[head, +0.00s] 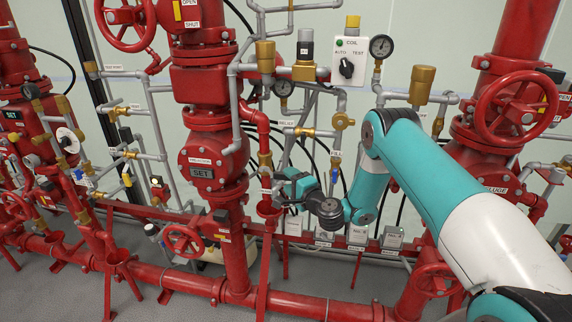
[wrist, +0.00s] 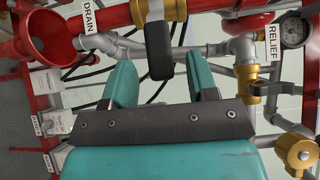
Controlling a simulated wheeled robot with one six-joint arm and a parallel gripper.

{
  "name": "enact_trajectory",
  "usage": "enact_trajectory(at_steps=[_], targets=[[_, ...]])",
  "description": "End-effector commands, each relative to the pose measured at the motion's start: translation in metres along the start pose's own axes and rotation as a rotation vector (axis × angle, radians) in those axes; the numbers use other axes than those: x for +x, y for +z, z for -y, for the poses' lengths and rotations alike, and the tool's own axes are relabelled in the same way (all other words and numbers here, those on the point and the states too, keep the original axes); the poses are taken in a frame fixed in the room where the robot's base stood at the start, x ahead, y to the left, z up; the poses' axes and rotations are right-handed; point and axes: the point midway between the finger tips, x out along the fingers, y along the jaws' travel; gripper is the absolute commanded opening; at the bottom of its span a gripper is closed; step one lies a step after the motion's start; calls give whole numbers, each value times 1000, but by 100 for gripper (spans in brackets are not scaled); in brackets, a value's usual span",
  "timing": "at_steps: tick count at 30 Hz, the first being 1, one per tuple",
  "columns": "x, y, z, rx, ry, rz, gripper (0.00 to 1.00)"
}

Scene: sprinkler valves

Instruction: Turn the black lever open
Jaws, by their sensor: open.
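The black lever (wrist: 158,40) sits on a brass valve body (wrist: 160,9) at the top middle of the wrist view, beside the DRAIN label (wrist: 90,17). My gripper (wrist: 162,72) is open. The lever's free end lies between its two teal fingers in that view, nearer the left finger, with a visible gap on each side. I cannot tell how deep the lever sits between them. In the head view my gripper (head: 283,192) is at the brass drain valve (head: 265,160) on the red and grey pipework; the lever is not clearly visible there.
A red funnel (wrist: 45,35) is left of the lever in the wrist view. A RELIEF label (wrist: 273,38), a gauge (wrist: 293,32) and a brass fitting (wrist: 296,152) are on the right. A red riser (head: 232,240) stands left of my gripper, with small boxes (head: 357,236) below right.

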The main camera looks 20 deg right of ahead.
Motion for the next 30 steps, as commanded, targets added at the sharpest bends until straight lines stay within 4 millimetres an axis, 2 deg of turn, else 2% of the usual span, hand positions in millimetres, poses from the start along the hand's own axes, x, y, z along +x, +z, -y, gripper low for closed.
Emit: enact_trajectory(at_steps=[6, 18, 19, 24, 26, 30], targets=[[22, 1, 2, -2, -1, 3, 53], [29, 0, 0, 0, 0, 0, 53], [29, 0, 0, 0, -1, 0, 51], [28, 0, 0, 0, 0, 0, 12], [28, 0, 0, 0, 0, 0, 0], [28, -1, 0, -1, 0, -1, 0]])
